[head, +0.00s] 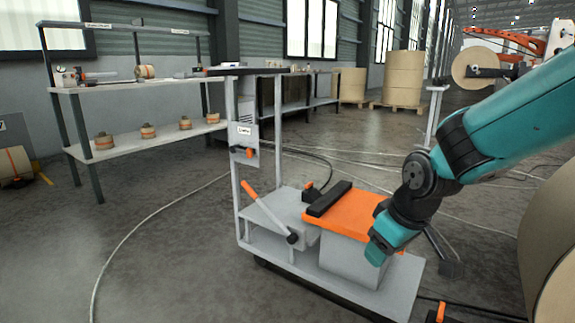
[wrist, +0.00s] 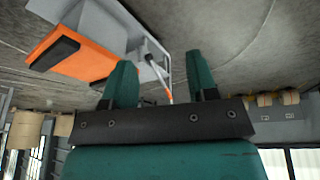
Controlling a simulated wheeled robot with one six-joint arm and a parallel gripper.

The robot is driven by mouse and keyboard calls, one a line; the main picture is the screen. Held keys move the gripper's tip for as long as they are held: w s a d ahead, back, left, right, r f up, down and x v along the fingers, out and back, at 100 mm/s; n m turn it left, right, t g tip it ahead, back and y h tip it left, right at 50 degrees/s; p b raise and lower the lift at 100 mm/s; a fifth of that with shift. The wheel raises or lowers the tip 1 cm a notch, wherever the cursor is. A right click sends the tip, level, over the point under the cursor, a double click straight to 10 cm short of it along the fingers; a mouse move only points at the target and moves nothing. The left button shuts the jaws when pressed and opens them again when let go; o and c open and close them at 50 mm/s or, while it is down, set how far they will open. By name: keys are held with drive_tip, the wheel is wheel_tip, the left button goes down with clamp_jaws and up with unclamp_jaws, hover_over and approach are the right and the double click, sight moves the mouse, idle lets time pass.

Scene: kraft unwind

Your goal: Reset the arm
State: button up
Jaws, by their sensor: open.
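My teal arm reaches in from the right in the head view, bent downward at a dark wrist joint. Its teal end (head: 377,251) hangs by the right side of the orange-topped cart; from this view I cannot tell whether it touches. In the wrist view, my gripper (wrist: 161,82) shows two teal fingers standing well apart with nothing between them. The gripper is open and empty.
A grey cart (head: 390,299) with an orange top (head: 350,212) stands close by the arm. A large roll (head: 551,240) stands at the right edge. Shelves (head: 150,140) with small rolls stand at the left. Cables cross the floor, and floor is clear at front left.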

drive_tip(key=s+a+r+g+y+p, duration=0.15)
drive_tip(key=s+r, duration=0.25)
drive_tip(key=s, duration=0.8)
drive_tip(key=s+a+r+g+y, duration=0.15)
drive_tip(key=s+r, duration=0.25)
drive_tip(key=s, duration=0.8)
wheel_tip(320, 180, up, 38)
drive_tip(key=p, duration=3.7)
drive_tip(key=shift+w+f+h, duration=0.15)
drive_tip(key=shift+w+h, duration=0.15)
drive_tip(key=shift+f, duration=0.1)
